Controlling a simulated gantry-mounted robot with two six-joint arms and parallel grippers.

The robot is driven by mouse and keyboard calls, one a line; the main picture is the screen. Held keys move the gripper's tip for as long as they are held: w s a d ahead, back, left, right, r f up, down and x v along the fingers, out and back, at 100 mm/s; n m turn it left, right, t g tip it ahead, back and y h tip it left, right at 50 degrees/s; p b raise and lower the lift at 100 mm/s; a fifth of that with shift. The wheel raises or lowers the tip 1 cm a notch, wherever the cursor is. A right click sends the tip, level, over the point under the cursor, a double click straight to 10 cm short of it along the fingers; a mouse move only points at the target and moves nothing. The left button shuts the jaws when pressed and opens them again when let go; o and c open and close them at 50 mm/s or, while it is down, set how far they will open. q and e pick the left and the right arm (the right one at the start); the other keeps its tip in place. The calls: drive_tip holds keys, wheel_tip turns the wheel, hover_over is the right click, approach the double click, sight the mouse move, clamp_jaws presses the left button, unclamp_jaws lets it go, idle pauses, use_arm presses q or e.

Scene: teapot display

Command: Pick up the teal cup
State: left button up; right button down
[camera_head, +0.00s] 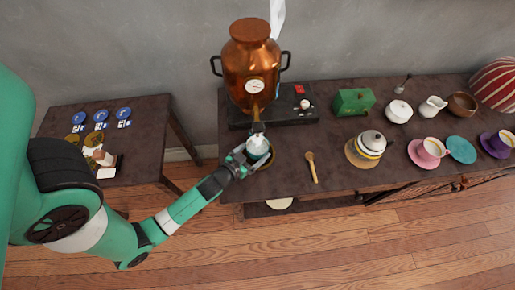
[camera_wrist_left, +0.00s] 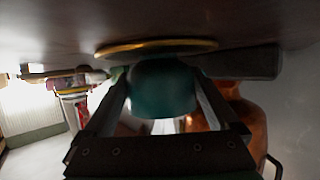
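The teal cup (camera_wrist_left: 163,88) sits between the fingers of my left gripper (camera_wrist_left: 160,90) in the left wrist view, which looks upside down. The fingers meet its sides. In the head view my left gripper (camera_head: 250,152) holds the cup (camera_head: 258,147) just in front of the copper urn's tap; its inside looks white. A gold-rimmed round plate (camera_wrist_left: 157,47) lies at the cup's base; I cannot tell whether they touch. My right gripper is not in view.
The copper urn (camera_head: 251,65) stands close behind the cup. A wooden spoon (camera_head: 312,168) lies to the right. Farther right are a striped pot (camera_head: 369,145), a pink cup (camera_head: 431,149), an empty teal saucer (camera_head: 461,149) and a purple cup (camera_head: 501,142). A side table (camera_head: 150,125) stands left.

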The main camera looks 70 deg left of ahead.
use_arm(q)
drive_tip(key=c, duration=1.1)
drive_tip(key=shift+r, duration=0.15)
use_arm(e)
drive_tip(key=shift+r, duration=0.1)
